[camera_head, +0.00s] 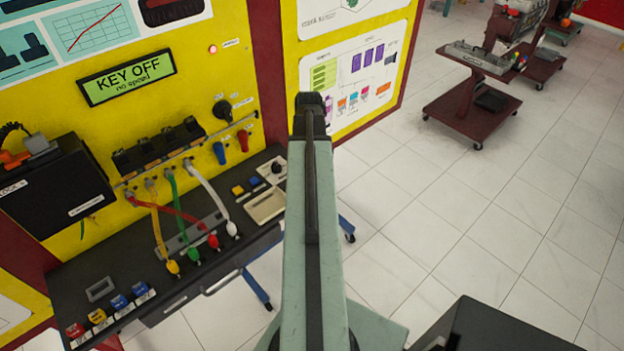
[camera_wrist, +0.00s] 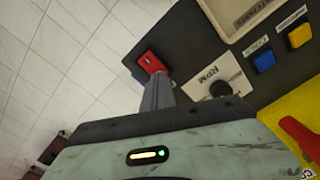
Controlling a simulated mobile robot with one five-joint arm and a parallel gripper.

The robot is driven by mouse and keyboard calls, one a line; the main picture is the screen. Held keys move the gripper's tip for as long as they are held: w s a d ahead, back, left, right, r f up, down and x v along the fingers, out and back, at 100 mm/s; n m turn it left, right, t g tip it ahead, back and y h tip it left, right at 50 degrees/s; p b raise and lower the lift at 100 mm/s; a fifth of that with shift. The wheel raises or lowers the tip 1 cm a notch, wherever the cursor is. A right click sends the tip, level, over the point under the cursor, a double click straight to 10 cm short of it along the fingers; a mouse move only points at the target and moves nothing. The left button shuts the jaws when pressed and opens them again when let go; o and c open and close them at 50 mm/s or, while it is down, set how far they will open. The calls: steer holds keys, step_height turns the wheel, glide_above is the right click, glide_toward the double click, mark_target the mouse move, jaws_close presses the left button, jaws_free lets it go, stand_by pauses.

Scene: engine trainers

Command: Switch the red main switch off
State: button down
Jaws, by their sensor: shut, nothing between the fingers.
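The red main switch (camera_wrist: 151,62) shows in the wrist view as a small red rocker in a dark frame at the edge of the black panel. My gripper (camera_wrist: 156,82) is shut and empty, its fingertips right at the lower edge of the red switch. I cannot tell whether they touch it. The fingers hide part of the switch's lower side, and its on or off position is unclear. In the head view my raised arm hides the switch and my gripper. The display (camera_head: 127,77) on the yellow board reads "KEY OFF".
Beside the switch are an RPM knob (camera_wrist: 220,89), a blue button (camera_wrist: 264,61), a yellow button (camera_wrist: 299,36) and a beige tray (camera_wrist: 226,14). Colored cables (camera_head: 172,208) run to the panel on the left. The tiled floor to the right is open, with a trolley (camera_head: 472,105) farther back.

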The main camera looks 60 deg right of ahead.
steer(key=shift+f+b, duration=0.9)
stand_by(0.8)
steer(key=shift+r, duration=0.15)
step_height(320, 180, up, 7)
steer(key=p, duration=0.7)
steer(key=shift+f, duration=0.2)
